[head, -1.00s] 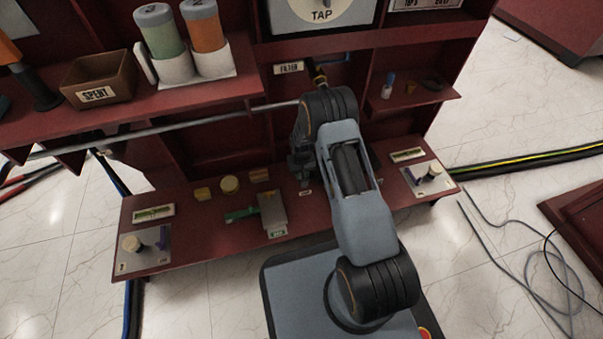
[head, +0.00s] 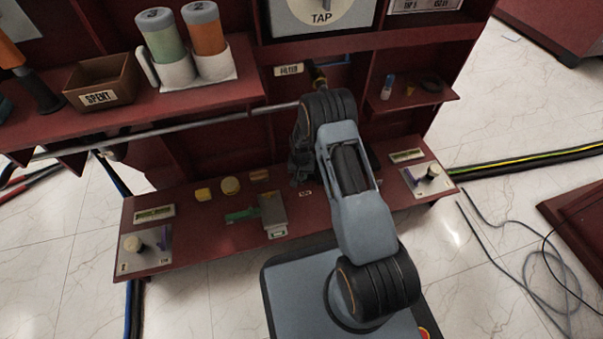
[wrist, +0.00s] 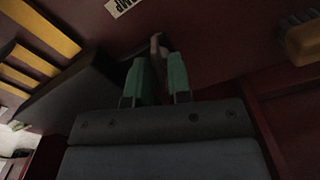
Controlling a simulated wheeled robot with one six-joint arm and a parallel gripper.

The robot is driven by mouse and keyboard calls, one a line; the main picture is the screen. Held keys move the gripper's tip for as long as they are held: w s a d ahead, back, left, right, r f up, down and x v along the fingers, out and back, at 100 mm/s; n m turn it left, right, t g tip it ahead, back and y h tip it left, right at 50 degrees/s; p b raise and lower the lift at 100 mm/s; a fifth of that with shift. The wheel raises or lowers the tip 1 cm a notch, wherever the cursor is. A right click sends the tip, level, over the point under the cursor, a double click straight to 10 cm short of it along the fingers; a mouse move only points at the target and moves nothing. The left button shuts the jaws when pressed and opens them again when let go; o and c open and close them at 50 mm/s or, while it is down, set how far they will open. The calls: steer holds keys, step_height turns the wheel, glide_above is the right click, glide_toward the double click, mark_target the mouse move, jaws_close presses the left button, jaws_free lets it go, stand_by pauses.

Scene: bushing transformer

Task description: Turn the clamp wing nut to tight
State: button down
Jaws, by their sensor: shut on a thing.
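In the wrist view my gripper (wrist: 159,58) has its two green fingers close together, with a small brownish piece, the clamp wing nut (wrist: 157,43), between and just past their tips. The fingers hide most of the nut, so its angle cannot be read. A white label (wrist: 122,6) ending in "MP" sits on the dark red surface above it. In the head view my own arm covers the clamp, and only part of the dark wrist shows at the bench's back.
The red bench (head: 200,255) carries a green-handled tool with a grey block (head: 273,214), yellow pieces (head: 230,186), and knob plates at the left (head: 145,262) and right (head: 415,185). A grey rod (head: 200,122) crosses behind. A brush-like object (wrist: 302,42) is at right in the wrist view.

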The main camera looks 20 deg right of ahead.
steer(key=m+p, duration=0.1)
steer(key=m, duration=1.2)
steer(key=shift+m, duration=0.4)
stand_by(0.4)
steer(key=c, duration=1.3)
jaws_free()
steer(key=shift+r+p, duration=0.1)
steer(key=shift+p, duration=0.2)
step_height(320, 180, up, 14)
steer(key=p, duration=0.5)
steer(key=shift+f+p, duration=0.2)
steer(key=shift+p, duration=0.15)
